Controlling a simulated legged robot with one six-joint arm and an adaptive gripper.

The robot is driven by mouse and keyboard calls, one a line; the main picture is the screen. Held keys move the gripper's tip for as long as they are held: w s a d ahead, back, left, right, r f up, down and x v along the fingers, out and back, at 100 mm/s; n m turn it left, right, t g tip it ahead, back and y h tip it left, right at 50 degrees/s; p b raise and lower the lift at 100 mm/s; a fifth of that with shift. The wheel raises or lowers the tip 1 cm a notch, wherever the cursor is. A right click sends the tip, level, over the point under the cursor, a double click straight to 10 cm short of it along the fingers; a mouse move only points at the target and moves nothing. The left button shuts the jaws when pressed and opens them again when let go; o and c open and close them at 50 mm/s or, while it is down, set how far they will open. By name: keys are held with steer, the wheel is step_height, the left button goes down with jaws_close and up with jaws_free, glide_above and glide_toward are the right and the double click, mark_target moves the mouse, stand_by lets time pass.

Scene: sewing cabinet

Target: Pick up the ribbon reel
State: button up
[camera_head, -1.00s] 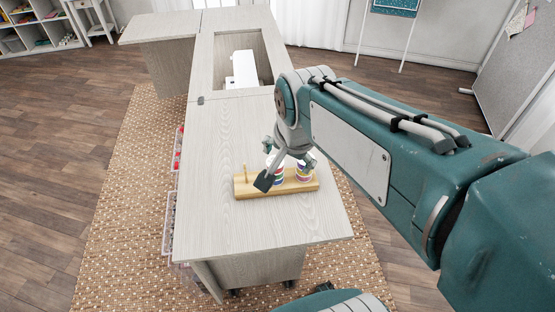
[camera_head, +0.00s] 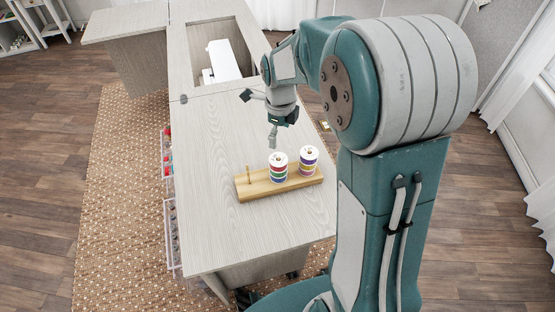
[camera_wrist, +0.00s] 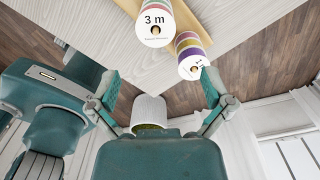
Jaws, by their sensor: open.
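Ribbon reels stand on two pegs of a wooden rack (camera_head: 262,189). The middle stack (camera_head: 278,169) has white, green, red and blue bands. The right stack (camera_head: 308,160) has white, purple and yellow bands. I cannot tell which one the task means. The rack's left peg is bare. In the wrist view, the "3 m" label of one stack (camera_wrist: 155,25) and the other stack (camera_wrist: 191,58) show at the top. My gripper (camera_head: 259,118) is open and above the tabletop, behind the rack. Its spread fingers (camera_wrist: 158,92) hold nothing and are apart from the reels.
The rack stands on a pale wood cabinet top (camera_head: 210,215). A white sewing machine (camera_head: 222,62) sits in the recess behind. Clear bins (camera_head: 172,235) hang on the left side. A white round container (camera_wrist: 149,110) shows beyond the gripper. The tabletop left of the rack is clear.

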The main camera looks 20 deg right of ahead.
glide_above(278, 157)
steer(key=f, duration=0.4)
steer(key=shift+s+d+f, duration=0.15)
steer(key=shift+s+d, duration=0.1)
steer(key=shift+d, duration=0.15)
steer(key=shift+a+f, duration=0.25)
steer(key=shift+f, duration=0.35)
steer(key=f, duration=0.4)
steer(key=shift+s+a+f, duration=0.15)
steer(key=shift+a+f, duration=0.1)
steer(key=shift+a, duration=0.05)
steer(key=shift+d+f, duration=0.15)
steer(key=c, duration=0.9)
